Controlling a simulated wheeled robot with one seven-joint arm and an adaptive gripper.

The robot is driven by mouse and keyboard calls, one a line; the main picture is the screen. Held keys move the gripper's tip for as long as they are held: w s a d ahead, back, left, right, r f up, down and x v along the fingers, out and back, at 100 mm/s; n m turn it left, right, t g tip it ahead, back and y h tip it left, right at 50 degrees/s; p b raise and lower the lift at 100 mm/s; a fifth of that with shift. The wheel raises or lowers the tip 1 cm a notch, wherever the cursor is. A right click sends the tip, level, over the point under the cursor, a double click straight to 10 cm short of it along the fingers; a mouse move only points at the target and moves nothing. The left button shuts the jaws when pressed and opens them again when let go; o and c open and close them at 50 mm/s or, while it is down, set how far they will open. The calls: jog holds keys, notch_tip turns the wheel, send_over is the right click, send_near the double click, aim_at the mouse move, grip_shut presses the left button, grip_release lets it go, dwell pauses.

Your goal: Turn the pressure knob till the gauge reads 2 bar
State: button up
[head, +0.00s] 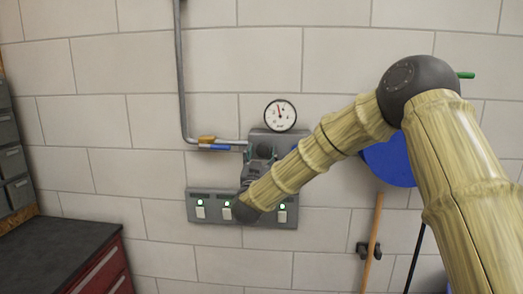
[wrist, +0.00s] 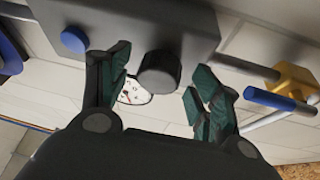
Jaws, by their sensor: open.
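The round white pressure gauge (head: 281,115) sits on top of a grey regulator block (head: 292,139) on the wall. Its red needle points nearly straight up, slightly left; the numbers are too small to read. It also shows, partly covered, in the wrist view (wrist: 131,96). The dark round pressure knob (wrist: 159,74) sticks out of the block. My gripper (wrist: 157,82) is open, with one green-padded finger on each side of the knob and a visible gap at both sides. In the head view my gripper (head: 258,168) covers the block's lower front.
A pipe with a yellow valve and blue handle (head: 216,147) enters from the left. A grey switch panel (head: 214,216) with green lights is just below. A blue button (wrist: 73,39) is on the block. A blue round object (head: 392,163) and orange pole (head: 375,235) are at right.

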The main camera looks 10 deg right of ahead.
jog(key=shift+w+d+r, duration=0.1)
jog(key=shift+w+r, duration=0.05)
jog(key=shift+w, duration=0.1)
jog(key=shift+c, duration=0.4)
jog(key=c, duration=0.9)
jog(key=shift+c, duration=0.2)
jog(key=shift+n, duration=0.4)
jog(key=n+t+y+b, duration=0.1)
jog(key=n+y+b, duration=0.2)
jog(key=n, duration=0.2)
jog(key=shift+s+d+n+y+b, duration=0.1)
jog(key=shift+n+y+b, duration=0.5)
jog(key=shift+n, duration=0.65)
jog(key=shift+w+d+n+y+b, duration=0.1)
jog(key=shift+n+y+b, duration=0.5)
jog(key=shift+n, duration=0.7)
jog(key=shift+s+d+n+y+b, duration=0.1)
jog(key=shift+n+y+b, duration=0.5)
jog(key=shift+n, duration=0.65)
jog(key=shift+y, duration=0.3)
